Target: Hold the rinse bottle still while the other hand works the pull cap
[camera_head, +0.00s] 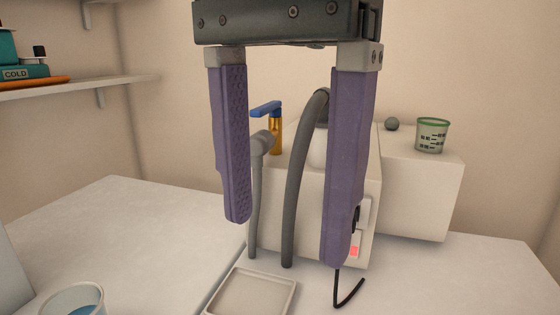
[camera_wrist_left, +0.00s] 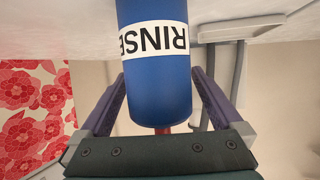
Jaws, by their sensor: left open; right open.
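The rinse bottle (camera_wrist_left: 160,85) is blue with a white RINSE label, which reads upside down in the left wrist view. It stands between the two purple fingers of my left gripper (camera_wrist_left: 160,74), which is open; I cannot tell whether they touch it. A small red part (camera_wrist_left: 164,130) shows at the bottle's lower picture end, mostly hidden by the gripper body; it may be the pull cap. My right gripper (camera_head: 287,242) is open and empty, large in the head view, above the counter. The bottle does not show in the head view.
Behind the right gripper stands a cream machine (camera_head: 300,205) with grey hoses (camera_head: 300,180). An empty shallow tray (camera_head: 250,292) lies in front. A cup (camera_head: 72,298) with blue contents is at lower left. A green-rimmed beaker (camera_head: 432,135) stands right.

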